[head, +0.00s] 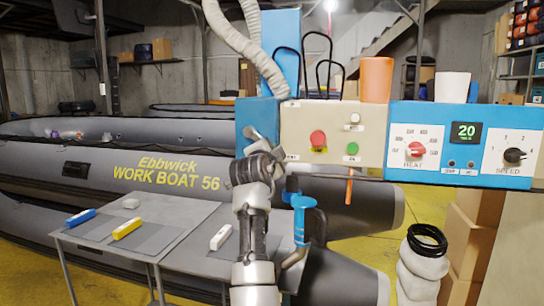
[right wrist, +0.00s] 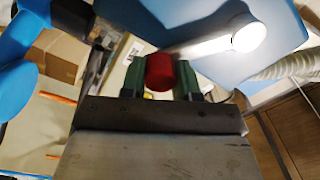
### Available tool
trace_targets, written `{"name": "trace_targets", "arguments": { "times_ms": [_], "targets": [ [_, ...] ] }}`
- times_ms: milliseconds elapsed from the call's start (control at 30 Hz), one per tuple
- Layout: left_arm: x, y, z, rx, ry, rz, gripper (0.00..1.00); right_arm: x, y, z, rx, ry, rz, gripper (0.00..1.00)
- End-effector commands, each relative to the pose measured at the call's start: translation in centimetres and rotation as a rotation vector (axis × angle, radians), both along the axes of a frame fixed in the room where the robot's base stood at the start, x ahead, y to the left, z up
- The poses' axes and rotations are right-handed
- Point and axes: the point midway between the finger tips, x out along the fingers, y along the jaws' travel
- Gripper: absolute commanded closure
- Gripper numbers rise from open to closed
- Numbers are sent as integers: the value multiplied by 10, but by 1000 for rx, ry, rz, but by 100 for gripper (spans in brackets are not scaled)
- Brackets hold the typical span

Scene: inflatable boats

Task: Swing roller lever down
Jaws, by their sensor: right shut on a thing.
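The machine (head: 260,120) with blue and beige housing stands at the centre and right of the head view. My right arm reaches up from the bottom to the left end of its housing; the fingertips are hidden there behind the wrist. In the right wrist view my right gripper (right wrist: 159,75) has green fingers on either side of a red knob (right wrist: 159,72) and is shut on it. A pale, shiny rod (right wrist: 205,47) runs from beside the knob up to the right, to a bright round end. My left gripper is not in view.
The machine's front has a red button (head: 318,140), a green button (head: 352,148) and dials. A blue-handled piece (head: 300,205) hangs below it, close to my arm. A grey table (head: 180,215) stands left; a grey boat (head: 100,165) lies behind. Boxes (head: 470,240) stand right.

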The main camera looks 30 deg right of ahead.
Motion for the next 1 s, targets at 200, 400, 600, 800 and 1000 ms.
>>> {"name": "trace_targets", "arguments": {
  "times_ms": [200, 400, 600, 800, 1000],
  "targets": [
    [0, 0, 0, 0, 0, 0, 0, 1, 1, -3, 7, 2, 3, 55],
    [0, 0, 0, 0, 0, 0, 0, 1, 0, -2, 5, 1, 2, 43],
    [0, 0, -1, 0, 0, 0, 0, -1, 3, -2, 3, 0, 2, 43],
    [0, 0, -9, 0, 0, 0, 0, -18, 23, -4, 5, -2, 4, 43],
    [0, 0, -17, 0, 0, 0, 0, -45, 56, -4, 6, -1, 5, 43]
  ]
}}
